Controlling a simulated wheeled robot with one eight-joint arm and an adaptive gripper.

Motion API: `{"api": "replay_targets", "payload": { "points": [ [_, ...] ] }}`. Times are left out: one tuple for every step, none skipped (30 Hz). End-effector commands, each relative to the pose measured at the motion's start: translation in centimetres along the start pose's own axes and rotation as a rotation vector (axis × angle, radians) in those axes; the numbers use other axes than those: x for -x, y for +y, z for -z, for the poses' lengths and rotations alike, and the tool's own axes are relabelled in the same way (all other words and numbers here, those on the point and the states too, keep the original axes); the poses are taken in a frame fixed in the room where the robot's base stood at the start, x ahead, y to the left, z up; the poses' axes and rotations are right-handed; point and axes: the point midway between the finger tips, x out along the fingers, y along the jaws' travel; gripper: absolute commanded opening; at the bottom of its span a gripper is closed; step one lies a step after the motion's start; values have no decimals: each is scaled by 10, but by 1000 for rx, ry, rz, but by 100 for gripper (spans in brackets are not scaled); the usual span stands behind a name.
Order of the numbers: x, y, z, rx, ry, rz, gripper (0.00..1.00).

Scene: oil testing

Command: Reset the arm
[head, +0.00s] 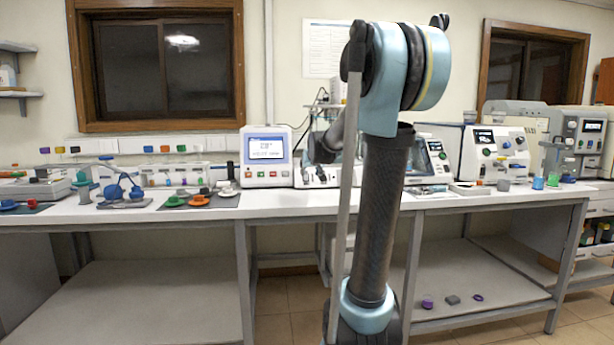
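My arm (376,215) rises from the bottom centre to a blue and black elbow joint (392,75) at the top. Past the elbow it folds down and away from the camera, to a dark wrist part (322,147) left of the upright link, in front of the bench equipment. The gripper end is small and dark against the equipment and partly covered by my own arm. Its fingers cannot be made out, and I cannot tell whether it holds anything.
A long white bench (290,204) crosses the view. It carries an instrument with a screen (267,157), blue (123,190), green and orange (199,200) pieces at the left, and several analysers (497,150) at the right. Small purple and grey items lie on the lower shelf (470,283).

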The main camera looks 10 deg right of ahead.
Motion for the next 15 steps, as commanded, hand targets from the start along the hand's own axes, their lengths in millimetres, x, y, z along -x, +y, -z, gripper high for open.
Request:
{"api": "replay_targets", "payload": {
  "points": [
    [2,0,-2,0,-5,0,38],
    [4,0,-5,0,-10,0,38],
    [8,0,-10,0,-20,0,38],
    [12,0,-16,1,-31,-1,38],
    [17,1,-23,1,-45,-1,38],
    [25,1,-34,2,-67,-1,38],
    [32,1,-43,2,-85,-2,38],
    [39,1,-54,2,-107,-2,38],
    [49,2,-69,3,-136,-2,38],
    [57,2,-80,4,-158,-2,38],
    [65,2,-92,4,-181,-3,38],
    [75,2,-108,5,-211,-3,38],
    [82,3,-120,5,-233,-3,38],
    [90,3,-132,6,-255,-3,38],
    [100,3,-147,7,-285,-3,38]
  ]
}}
